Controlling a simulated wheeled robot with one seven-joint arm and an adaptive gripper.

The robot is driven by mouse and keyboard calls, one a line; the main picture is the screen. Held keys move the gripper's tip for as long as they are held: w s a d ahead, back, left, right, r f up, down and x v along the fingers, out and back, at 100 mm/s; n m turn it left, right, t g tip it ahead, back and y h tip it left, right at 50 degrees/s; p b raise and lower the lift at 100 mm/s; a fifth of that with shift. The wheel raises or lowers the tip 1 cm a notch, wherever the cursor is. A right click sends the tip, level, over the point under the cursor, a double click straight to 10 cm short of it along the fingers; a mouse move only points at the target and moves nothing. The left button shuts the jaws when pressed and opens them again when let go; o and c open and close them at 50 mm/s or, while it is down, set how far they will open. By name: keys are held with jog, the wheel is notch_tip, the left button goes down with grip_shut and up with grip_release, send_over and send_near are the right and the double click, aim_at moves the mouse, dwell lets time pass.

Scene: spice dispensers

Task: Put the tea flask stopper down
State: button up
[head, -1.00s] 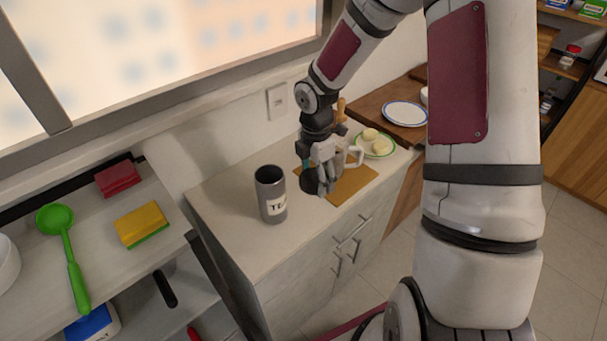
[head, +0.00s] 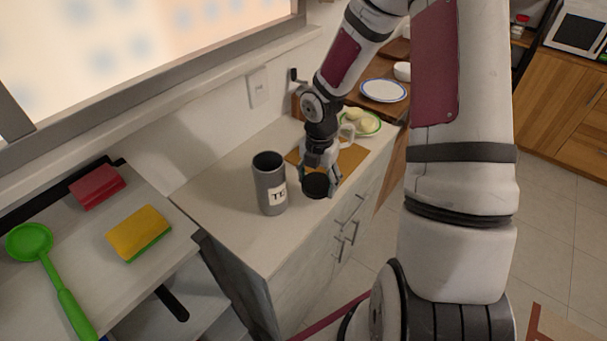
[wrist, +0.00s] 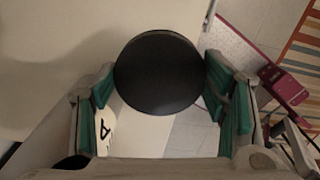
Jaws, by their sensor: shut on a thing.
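The tea flask (head: 270,190) is a grey open cylinder with a white label, standing upright on the counter. Its stopper (head: 316,186) is a dark round disc at the tips of my gripper (head: 320,180), to the right of the flask. In the wrist view the black stopper (wrist: 158,73) lies between the green-padded fingers of my gripper (wrist: 160,95), which is shut on it. The stopper appears low over the counter; I cannot tell whether it touches. Part of the flask's white label (wrist: 106,130) shows at lower left in the wrist view.
An orange-brown mat (head: 347,160) with a light mug (head: 346,134) lies behind my gripper. A plate of pale round food (head: 372,127) is beyond it. The counter (head: 235,205) is clear around the flask. Its front edge is close to the stopper.

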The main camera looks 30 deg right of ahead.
jog(key=w, duration=0.6)
jog(key=shift+w+f, duration=0.3)
jog(key=shift+f, duration=1.8)
jog(key=shift+f, duration=0.1)
jog(key=o, duration=1.1)
